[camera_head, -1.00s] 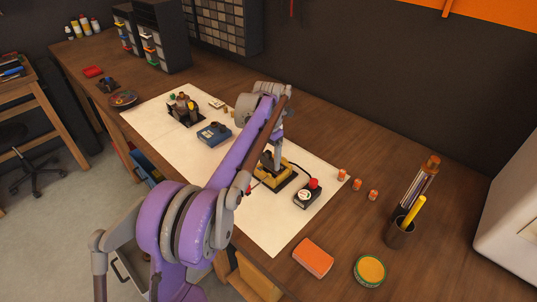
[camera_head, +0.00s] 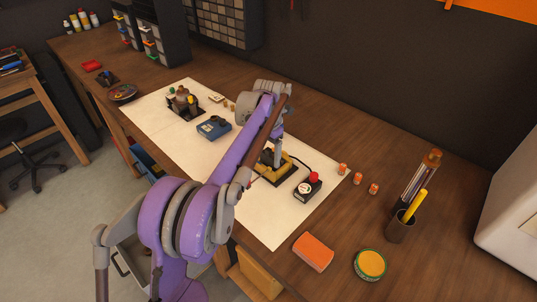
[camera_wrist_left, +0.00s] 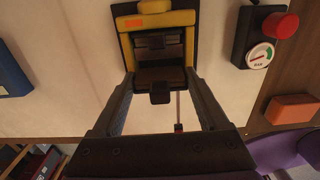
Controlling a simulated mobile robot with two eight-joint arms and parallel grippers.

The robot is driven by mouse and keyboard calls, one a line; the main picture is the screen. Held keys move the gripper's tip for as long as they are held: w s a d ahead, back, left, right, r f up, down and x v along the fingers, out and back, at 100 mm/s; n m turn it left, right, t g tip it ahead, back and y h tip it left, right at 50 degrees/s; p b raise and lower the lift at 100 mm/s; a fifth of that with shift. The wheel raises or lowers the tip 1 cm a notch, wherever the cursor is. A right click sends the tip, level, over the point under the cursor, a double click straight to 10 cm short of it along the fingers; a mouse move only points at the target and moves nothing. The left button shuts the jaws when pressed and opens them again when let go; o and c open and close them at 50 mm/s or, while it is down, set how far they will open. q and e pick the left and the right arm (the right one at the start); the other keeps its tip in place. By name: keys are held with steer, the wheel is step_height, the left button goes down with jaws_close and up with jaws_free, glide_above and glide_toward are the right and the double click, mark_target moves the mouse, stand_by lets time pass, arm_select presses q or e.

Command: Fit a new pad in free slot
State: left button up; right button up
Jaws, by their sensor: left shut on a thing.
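A yellow caliper-like holder (camera_head: 285,172) with a dark base stands on the white sheet. The left wrist view shows its yellow frame (camera_wrist_left: 158,20) with dark slot parts inside. My left gripper (camera_head: 277,160) is low over this holder, partly hidden by its own arm. In the left wrist view, the fingers of my left gripper (camera_wrist_left: 160,95) are shut on a dark pad (camera_wrist_left: 160,77) at the holder's near opening. I cannot tell how deep the pad sits in the slot. My right gripper is not in view.
A black gauge box (camera_head: 307,187) with a red button stands close right of the holder. A blue box (camera_head: 213,127) lies to the left. Small orange cylinders (camera_head: 342,169), an orange block (camera_head: 313,252), a round tin (camera_head: 370,265) and a pen cup (camera_head: 400,228) stand right of the sheet.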

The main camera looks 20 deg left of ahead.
arm_select(q)
steer(key=shift+s+f+b, duration=0.1)
steer(key=shift+f+b, duration=0.2)
steer(key=shift+f, duration=0.5)
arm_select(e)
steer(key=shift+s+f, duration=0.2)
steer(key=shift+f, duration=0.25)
arm_select(q)
steer(key=o, duration=1.4)
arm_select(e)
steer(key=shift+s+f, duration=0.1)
arm_select(q)
steer(key=shift+r, duration=0.1)
steer(key=shift+r+p, duration=1.7)
steer(key=shift+r, duration=2.2)
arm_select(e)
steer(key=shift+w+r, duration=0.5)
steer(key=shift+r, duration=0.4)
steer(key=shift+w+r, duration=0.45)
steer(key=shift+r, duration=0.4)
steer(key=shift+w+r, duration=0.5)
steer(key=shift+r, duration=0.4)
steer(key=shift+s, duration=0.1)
